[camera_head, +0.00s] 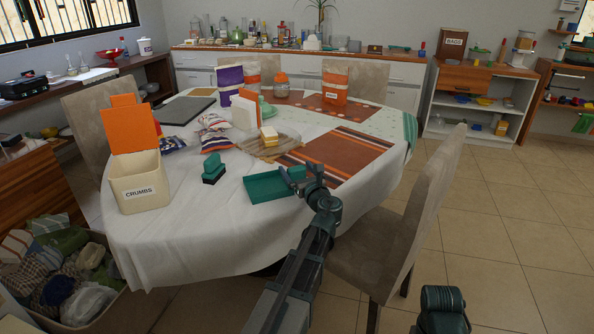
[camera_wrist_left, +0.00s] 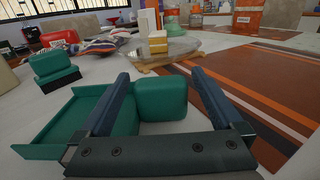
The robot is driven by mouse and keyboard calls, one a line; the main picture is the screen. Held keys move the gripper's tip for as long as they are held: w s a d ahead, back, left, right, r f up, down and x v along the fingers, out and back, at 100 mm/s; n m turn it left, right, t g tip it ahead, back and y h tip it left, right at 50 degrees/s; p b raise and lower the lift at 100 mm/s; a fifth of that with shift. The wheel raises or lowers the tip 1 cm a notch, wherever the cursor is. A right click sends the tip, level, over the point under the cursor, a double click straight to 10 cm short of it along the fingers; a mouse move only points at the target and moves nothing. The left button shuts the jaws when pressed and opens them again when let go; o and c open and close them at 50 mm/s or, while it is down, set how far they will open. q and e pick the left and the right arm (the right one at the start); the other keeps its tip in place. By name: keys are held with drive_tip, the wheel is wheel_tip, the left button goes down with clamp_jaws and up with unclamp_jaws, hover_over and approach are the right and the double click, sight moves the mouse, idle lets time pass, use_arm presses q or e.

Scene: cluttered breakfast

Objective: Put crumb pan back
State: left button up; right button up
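The teal crumb pan (camera_head: 268,188) lies flat on the white tablecloth near the table's front edge. It also shows in the left wrist view (camera_wrist_left: 48,140), with its block-shaped handle (camera_wrist_left: 162,100) on its right side. My left gripper (camera_head: 301,178) is at the handle end of the pan. Its fingers (camera_wrist_left: 160,74) are open, one on each side of the handle in the left wrist view, with gaps visible; I cannot tell whether they are lowered around it or above it. My right gripper is not in view.
A teal brush (camera_head: 213,169) with black bristles stands left of the pan. A cream CRUMBS bin (camera_head: 140,185) with raised orange lid stands farther left. A wooden board (camera_head: 285,150) and striped mat (camera_head: 345,160) lie behind. A chair (camera_head: 425,220) stands right of my left arm.

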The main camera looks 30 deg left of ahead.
use_arm(q)
drive_tip(key=shift+f, duration=0.1)
drive_tip(key=v, duration=1.4)
drive_tip(key=shift+w, duration=0.15)
drive_tip(key=x, duration=1.3)
drive_tip(key=shift+w+a, duration=0.2)
drive_tip(key=shift+a, duration=0.25)
